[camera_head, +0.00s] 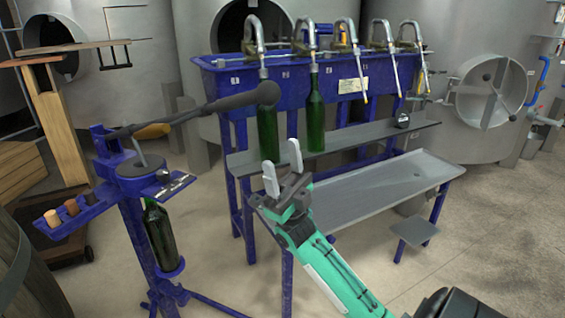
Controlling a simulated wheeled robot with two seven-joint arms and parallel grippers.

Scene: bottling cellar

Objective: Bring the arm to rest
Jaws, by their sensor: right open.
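My right gripper (282,170) is on my teal right arm (333,272), which comes in from the bottom right. Its two pale fingers stand apart with nothing between them. It is in front of the blue filling stand (230,80), overlapping the grey shelf in the picture. A green bottle (267,133) stands under the first spout, just behind the fingers in the picture. A second green bottle (315,118) stands upright under another spout. I cannot see my left gripper.
A blue corking stand (130,210) at the left has a long lever (215,104), a green bottle (160,235) and a side tray (60,222) with corks. A grey lower tray (375,190) is empty. Steel tanks (485,95) stand behind. Floor at the right is clear.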

